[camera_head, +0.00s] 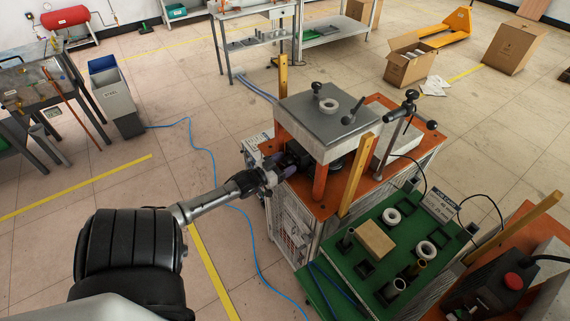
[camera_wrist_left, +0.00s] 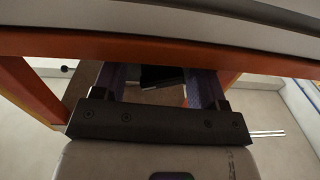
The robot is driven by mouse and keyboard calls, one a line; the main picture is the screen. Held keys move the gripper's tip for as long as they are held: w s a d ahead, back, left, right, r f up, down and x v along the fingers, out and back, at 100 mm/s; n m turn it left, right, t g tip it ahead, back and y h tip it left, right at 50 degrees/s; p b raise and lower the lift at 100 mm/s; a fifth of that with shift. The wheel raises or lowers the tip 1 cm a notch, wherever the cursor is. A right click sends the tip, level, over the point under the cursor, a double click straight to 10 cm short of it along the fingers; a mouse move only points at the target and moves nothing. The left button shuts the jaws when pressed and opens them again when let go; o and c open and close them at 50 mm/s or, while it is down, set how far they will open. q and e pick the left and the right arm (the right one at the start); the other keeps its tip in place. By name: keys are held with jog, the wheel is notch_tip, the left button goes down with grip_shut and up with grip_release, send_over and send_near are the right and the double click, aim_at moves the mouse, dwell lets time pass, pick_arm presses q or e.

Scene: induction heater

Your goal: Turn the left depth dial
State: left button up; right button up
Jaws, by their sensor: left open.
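The induction heater (camera_head: 325,127) has a grey top plate on an orange frame. My left gripper (camera_head: 278,172) is at its left side, just under the plate, with its fingers toward the machine. In the left wrist view the two purple-grey fingers (camera_wrist_left: 157,88) are apart. A dark block (camera_wrist_left: 161,77) shows between or beyond them; I cannot tell whether they touch it. An orange bar (camera_wrist_left: 165,50) crosses above the fingers. I cannot make out the left depth dial for certain; the gripper and plate hide that area. My right gripper is not in view.
A green tray (camera_head: 352,272) with rings, sockets and a wooden block (camera_head: 375,241) stands in front of the heater. Wooden posts (camera_head: 357,175) rise beside the plate. A blue cable (camera_head: 222,178) crosses the open floor.

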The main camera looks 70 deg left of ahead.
pick_arm(q)
jog(key=shift+w, duration=0.15)
jog(key=shift+c, duration=0.5)
jog(key=shift+a, duration=0.1)
jog(key=c, duration=0.8)
jog(key=n+p, duration=0.2)
jog(key=p, duration=0.1)
jog(key=shift+r, duration=0.35)
jog(key=shift+f+n+p, duration=0.1)
jog(key=shift+n+p, duration=0.35)
jog(key=shift+n, duration=0.25)
jog(key=shift+f+n, duration=0.15)
jog(key=shift+n, duration=0.25)
